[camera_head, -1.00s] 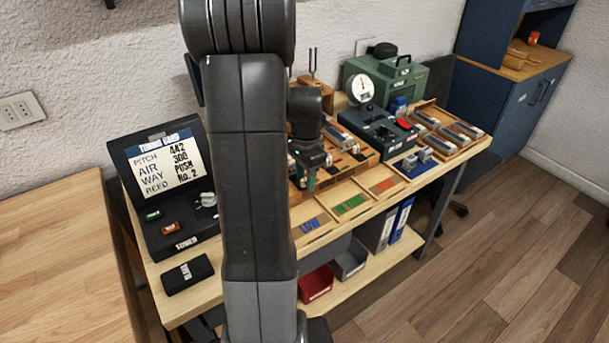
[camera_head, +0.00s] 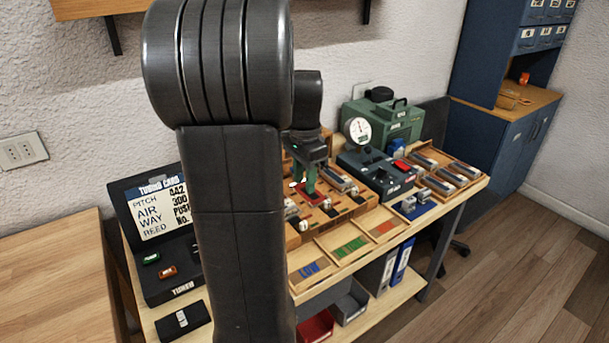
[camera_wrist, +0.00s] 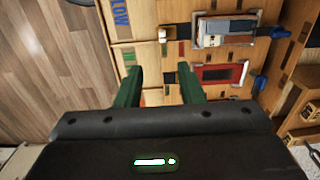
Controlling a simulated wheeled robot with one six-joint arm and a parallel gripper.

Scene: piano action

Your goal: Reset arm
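My gripper (camera_head: 308,180) hangs fingers down above the wooden rack on the workbench in the head view. In the wrist view my gripper (camera_wrist: 160,88) shows two green fingers spread apart with nothing between them. Below them lies the wooden rack (camera_wrist: 165,60), with a red-framed slot (camera_wrist: 218,74) to the right of the fingers and a grey block (camera_wrist: 225,30) beyond it. My own arm covers the left middle of the bench in the head view.
A tuning card case (camera_head: 155,215) stands left of my arm. A gauge machine (camera_head: 375,165) and a green case (camera_head: 385,122) stand to the right. Trays marked blue, green and red (camera_head: 350,247) line the bench front. A wall shelf (camera_head: 100,8) hangs upper left.

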